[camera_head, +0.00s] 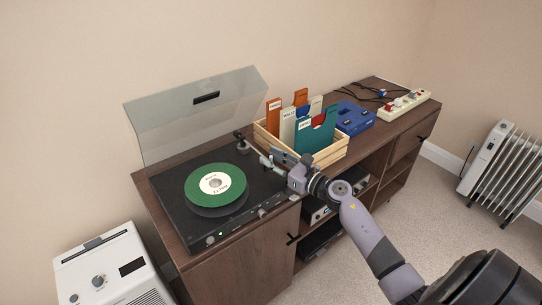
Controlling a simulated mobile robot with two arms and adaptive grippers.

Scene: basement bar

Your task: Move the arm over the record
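The record (232,186) is green with a white label and lies flat on the platter of the black turntable (190,232). The turntable's tonearm base (241,144) stands at its back right. The tonearm runs toward the front right, and its front end is hard to make out beside my gripper. My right gripper (273,161) is at the turntable's right edge, right of the record, with its fingers by the tonearm's front part. I cannot tell whether the fingers touch or hold the tonearm. My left gripper is not in view.
The clear dust cover (165,125) stands raised behind the turntable. A wooden crate (325,156) of record sleeves stands close behind my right gripper. A blue device (355,117) and a power strip (404,104) lie farther right on the cabinet. A white appliance (112,265) stands at the lower left.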

